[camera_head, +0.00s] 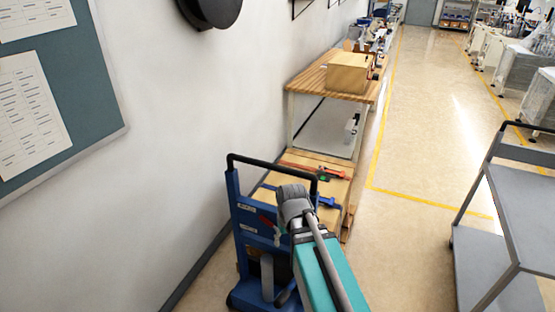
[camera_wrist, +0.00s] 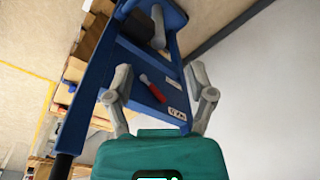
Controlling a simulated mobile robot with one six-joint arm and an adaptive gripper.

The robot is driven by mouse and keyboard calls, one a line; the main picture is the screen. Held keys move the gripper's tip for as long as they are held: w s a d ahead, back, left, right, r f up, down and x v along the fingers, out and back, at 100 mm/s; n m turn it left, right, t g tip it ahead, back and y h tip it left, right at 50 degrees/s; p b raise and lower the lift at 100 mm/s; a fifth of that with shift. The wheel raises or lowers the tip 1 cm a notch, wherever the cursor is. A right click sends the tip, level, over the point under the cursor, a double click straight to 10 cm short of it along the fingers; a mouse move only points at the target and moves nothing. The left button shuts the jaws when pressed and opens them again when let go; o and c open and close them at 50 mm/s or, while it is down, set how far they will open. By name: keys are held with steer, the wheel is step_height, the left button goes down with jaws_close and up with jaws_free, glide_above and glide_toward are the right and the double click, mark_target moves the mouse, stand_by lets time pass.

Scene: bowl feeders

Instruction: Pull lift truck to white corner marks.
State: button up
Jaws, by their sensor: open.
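The blue lift truck (camera_head: 247,225) stands by the wall at the lower middle of the head view, with a black handle bar (camera_head: 272,163) across its top. Its blue frame (camera_wrist: 100,75) fills the upper middle of the wrist view, with a red lever (camera_wrist: 152,88) on it. My gripper (camera_wrist: 159,88) is open, its two grey fingers spread in front of the frame with the red lever seen between them. I cannot tell whether the fingers touch the truck. My arm hides part of the truck in the head view. I see no white corner marks.
Wooden pallets (camera_head: 335,185) with tools lie just beyond the truck. A workbench (camera_head: 310,82) with a cardboard box (camera_head: 350,73) stands along the wall. A grey cart (camera_head: 515,205) is at right. Open floor (camera_head: 410,235) lies between, crossed by a yellow line (camera_head: 430,201).

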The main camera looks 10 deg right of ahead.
mark_target(275, 166)
steer(key=w+d+r+n+t+y+p, duration=0.1)
steer(key=w+r+n+p, duration=0.3)
steer(key=w+r+p, duration=0.5)
steer(key=w+d+r+n+t+y+p, duration=0.1)
steer(key=w+r+n+p, duration=0.4)
steer(key=w+r+p, duration=0.5)
step_height(275, 166, up, 4)
steer(key=shift+d+r+n+t+p, duration=0.25)
steer(key=shift+d+t+p, duration=0.4)
steer(key=shift+d+t, duration=0.4)
steer(key=shift+f, duration=0.25)
steer(key=b+x, duration=1.2)
steer(key=x, duration=0.1)
steer(key=shift+s+f, duration=0.1)
steer(key=shift+f, duration=0.2)
steer(key=shift+c, duration=0.2)
